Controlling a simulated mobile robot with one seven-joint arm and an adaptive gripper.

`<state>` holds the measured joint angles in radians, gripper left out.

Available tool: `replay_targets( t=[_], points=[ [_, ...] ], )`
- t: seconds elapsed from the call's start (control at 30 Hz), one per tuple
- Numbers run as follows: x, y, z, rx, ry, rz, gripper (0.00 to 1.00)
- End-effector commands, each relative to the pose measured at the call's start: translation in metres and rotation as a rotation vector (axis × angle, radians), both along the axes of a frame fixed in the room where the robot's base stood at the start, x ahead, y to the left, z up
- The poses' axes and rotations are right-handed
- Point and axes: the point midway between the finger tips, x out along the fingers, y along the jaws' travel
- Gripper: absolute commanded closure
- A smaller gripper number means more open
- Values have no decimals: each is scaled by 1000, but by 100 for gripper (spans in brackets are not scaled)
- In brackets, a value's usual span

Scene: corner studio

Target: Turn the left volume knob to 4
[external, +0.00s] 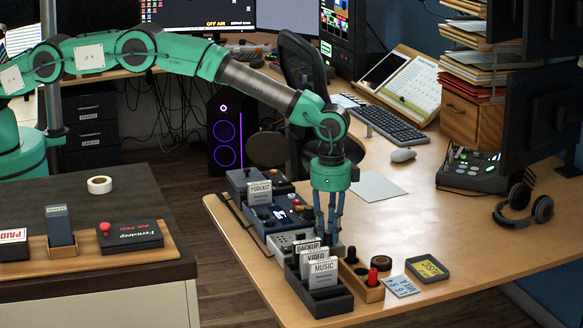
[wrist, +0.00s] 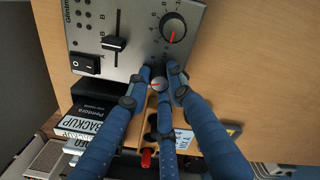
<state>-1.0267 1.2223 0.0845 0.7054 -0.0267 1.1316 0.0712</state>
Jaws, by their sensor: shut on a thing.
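My gripper (external: 328,232) points down over a grey control panel (external: 284,241) at the table's left edge. In the wrist view my blue fingers (wrist: 160,82) are closed around a small knob (wrist: 159,85) with a red mark, at the lower edge of the silver panel (wrist: 138,68). Its scale is hidden by the fingers, so I cannot read its setting. A second dark knob (wrist: 173,28) with a red pointer stands free above it, with numbers around it. Its pointer is down. I cannot tell for sure which is the left volume knob.
A slider (wrist: 115,44) and a black rocker switch (wrist: 85,64) share the panel. A black card holder (external: 322,300) and a wooden tray (external: 366,290) with a red item (external: 372,276) stand close in front. A blue device (external: 270,213) stands behind.

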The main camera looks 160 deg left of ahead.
Motion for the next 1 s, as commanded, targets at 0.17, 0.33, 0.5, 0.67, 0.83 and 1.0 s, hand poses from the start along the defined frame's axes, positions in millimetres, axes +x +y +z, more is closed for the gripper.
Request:
replay_targets(
  t=[0.17, 0.33, 0.5, 0.67, 0.83, 1.0],
  points=[
    [0, 1, 1, 2, -1, -22, 100],
    [0, 1, 2, 3, -1, -23, 100],
    [1, 1, 2, 3, -1, -23, 77],
    [0, 1, 1, 2, -1, -22, 60],
    [0, 1, 1, 1, -1, -22, 60],
    [0, 1, 4, 1, -1, -22, 60]
  ],
)
